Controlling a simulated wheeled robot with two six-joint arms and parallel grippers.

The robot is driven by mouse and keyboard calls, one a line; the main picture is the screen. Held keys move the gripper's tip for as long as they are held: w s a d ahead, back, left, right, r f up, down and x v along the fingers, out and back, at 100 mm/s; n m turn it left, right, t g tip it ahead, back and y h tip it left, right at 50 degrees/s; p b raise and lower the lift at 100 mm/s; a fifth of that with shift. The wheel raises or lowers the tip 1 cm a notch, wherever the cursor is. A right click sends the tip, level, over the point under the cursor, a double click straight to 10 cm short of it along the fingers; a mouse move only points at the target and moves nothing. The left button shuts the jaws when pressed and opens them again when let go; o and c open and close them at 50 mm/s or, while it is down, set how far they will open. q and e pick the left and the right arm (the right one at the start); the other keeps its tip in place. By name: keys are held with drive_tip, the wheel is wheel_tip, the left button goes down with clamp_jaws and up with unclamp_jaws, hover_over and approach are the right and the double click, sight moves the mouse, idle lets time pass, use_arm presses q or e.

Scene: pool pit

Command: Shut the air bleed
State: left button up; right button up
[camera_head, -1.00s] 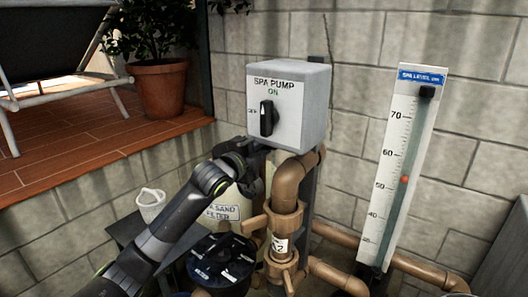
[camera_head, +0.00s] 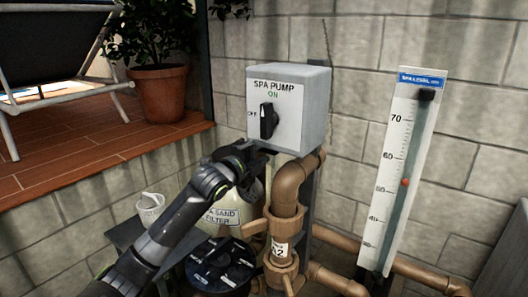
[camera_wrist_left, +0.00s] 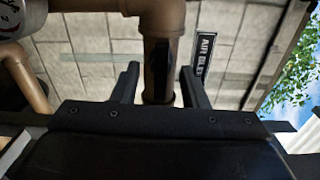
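A black label reading roughly "AIR BLEED" (camera_wrist_left: 205,52) shows in the left wrist view, right of a brown vertical pipe (camera_wrist_left: 159,28) with a dark strip on its front. My left gripper (camera_wrist_left: 159,82) is open there, with one finger on each side of the pipe's lower end. I cannot tell whether the fingers touch it. In the head view my left gripper (camera_head: 258,152) is below the grey spa pump box (camera_head: 312,105), close to the brown pipes (camera_head: 288,190). The air bleed cannot be made out in the head view. My right gripper is not in view.
A white level gauge (camera_head: 405,160) stands at the right. A white bucket (camera_head: 150,208) is at the left. A block wall closes the back.

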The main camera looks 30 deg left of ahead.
use_arm(q)
drive_tip(key=s+p, duration=0.2)
drive_tip(key=s, duration=0.5)
drive_tip(key=shift+a+p, duration=0.25)
drive_tip(key=shift+p, duration=0.15)
